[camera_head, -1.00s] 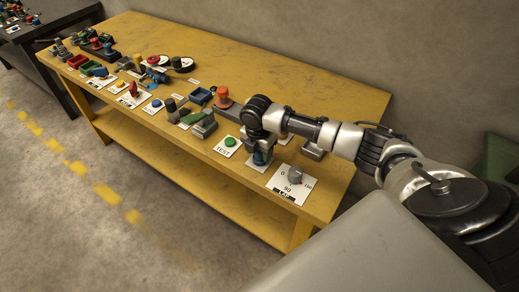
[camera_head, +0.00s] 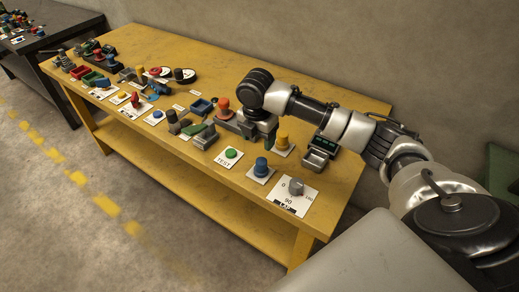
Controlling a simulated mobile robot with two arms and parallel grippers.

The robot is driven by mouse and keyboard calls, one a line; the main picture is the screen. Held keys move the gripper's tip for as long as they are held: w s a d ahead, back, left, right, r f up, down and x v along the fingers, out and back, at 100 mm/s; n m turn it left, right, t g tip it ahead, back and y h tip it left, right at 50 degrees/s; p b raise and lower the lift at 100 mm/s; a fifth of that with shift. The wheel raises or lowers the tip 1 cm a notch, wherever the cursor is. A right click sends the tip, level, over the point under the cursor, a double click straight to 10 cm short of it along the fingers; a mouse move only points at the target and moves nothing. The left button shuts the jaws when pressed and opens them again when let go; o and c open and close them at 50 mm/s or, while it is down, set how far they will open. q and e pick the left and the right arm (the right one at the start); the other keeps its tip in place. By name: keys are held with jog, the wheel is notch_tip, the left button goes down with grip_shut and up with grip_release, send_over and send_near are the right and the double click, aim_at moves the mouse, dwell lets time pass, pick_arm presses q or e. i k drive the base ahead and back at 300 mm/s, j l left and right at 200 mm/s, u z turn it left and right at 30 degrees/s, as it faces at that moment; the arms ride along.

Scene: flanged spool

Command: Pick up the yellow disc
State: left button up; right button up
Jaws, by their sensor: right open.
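A yellow knob (camera_head: 282,137) stands upright on a white plate near the right end of the yellow table. A small, flat yellow button (camera_head: 119,98) lies on a white plate toward the left. I cannot tell for certain which is the yellow disc. My right gripper (camera_head: 258,132) points down over the table, just left of the yellow knob and right of a red knob (camera_head: 222,106). It is open; its fingertips are small and partly hidden by the wrist. I see nothing held. My left gripper is out of view.
A blue knob (camera_head: 262,166), a green button (camera_head: 231,153) and a grey dial (camera_head: 295,186) line the front edge. A grey box device (camera_head: 318,152) stands right of the yellow knob.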

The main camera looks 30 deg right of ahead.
aim_at(282, 144)
jog(key=z, duration=1.25)
